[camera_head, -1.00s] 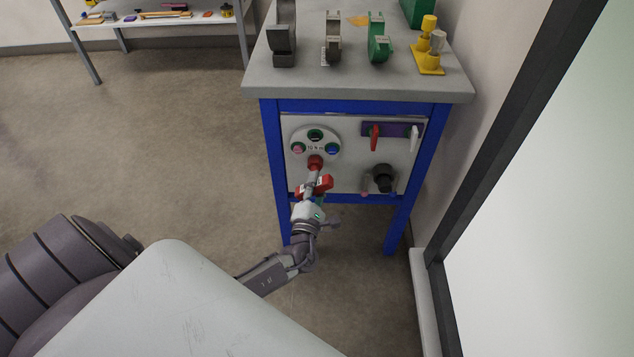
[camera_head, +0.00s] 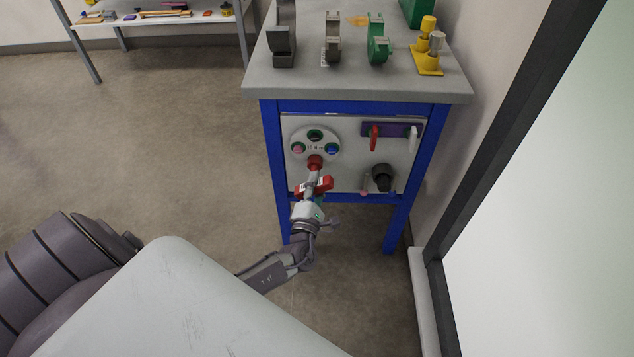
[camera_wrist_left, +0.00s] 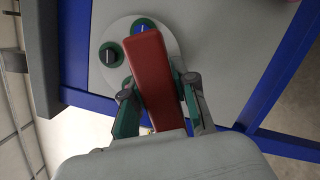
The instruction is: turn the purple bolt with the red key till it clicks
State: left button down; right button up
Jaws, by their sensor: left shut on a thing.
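My right gripper is not in view.
A purple rack (camera_head: 392,129) with a red and a white handle is right of the plate, above a black knob (camera_head: 382,177). Clamps and a yellow fitting (camera_head: 428,62) stand on the grey cart top (camera_head: 350,85). A shelf is at the far left.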

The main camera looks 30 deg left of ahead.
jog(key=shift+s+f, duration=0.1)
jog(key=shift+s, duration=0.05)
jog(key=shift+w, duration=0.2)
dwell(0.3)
pick_arm(q)
jog(key=shift+m, duration=0.3)
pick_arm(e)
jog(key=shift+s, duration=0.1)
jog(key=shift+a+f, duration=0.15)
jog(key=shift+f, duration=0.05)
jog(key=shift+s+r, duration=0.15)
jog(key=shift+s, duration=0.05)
